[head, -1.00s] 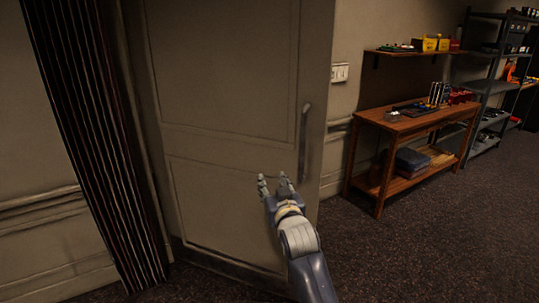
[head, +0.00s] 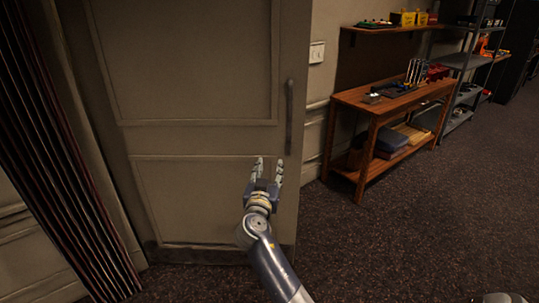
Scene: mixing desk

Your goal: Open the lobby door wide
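The lobby door (head: 200,75) is a beige panelled door filling the left middle of the head view. Its free edge is on the right and stands out in front of the wall, so it looks partly open. A dark vertical bar handle (head: 290,115) is near that edge. My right gripper (head: 267,165) is in front of the door, below and left of the handle in the picture. Its two fingers point up and are apart, with nothing between them. I cannot tell whether it touches the door. My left gripper is not in view.
Dark pleated folds (head: 55,150) hang left of the door. A wooden workbench (head: 385,98) with tools stands at the right, below a wall shelf (head: 385,28). Metal shelving (head: 462,60) is farther back.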

